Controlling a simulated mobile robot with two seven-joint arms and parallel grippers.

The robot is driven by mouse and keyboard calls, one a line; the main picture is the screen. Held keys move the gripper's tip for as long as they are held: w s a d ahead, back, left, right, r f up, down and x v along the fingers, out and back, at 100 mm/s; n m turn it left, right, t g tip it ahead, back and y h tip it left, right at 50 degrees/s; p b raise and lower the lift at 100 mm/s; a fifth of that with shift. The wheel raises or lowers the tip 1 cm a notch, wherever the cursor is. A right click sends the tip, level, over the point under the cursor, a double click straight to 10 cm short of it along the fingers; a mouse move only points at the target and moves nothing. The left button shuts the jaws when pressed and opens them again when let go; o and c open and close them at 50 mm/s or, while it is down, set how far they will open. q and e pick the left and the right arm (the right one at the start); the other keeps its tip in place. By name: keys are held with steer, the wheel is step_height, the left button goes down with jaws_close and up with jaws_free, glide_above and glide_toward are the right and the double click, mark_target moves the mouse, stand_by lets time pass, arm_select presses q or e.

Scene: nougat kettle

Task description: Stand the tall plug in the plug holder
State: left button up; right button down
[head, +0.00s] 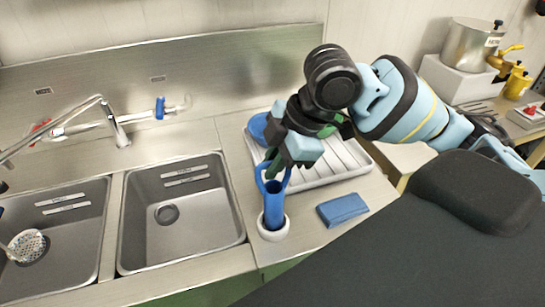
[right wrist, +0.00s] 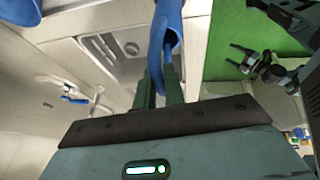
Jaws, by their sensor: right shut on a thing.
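The tall plug (head: 273,205) is a blue tube with a loop handle at its top, standing about upright at the counter's front, right of the sinks. Its lower end shows within the white ring of the plug holder (head: 272,232); I cannot tell whether it rests on the bottom. My right gripper (head: 276,172) is above it, shut on the loop handle. In the right wrist view the blue plug (right wrist: 165,38) shows between and beyond my right fingers (right wrist: 159,88).
Two steel sinks (head: 233,240) lie to the left, with a tap (head: 118,130) behind. A pale ribbed drain tray (head: 345,165) is behind the gripper, with a round blue thing (head: 257,127) at its left. A flat blue block (head: 342,209) lies right of the holder.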

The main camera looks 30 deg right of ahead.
steer(key=shift+f, duration=0.55)
stand_by(0.5)
steer(key=c, duration=1.4)
jaws_free()
steer(key=v, duration=0.7)
steer(key=shift+d+r, duration=0.2)
steer(key=shift+r, duration=0.1)
steer(key=shift+s, duration=0.15)
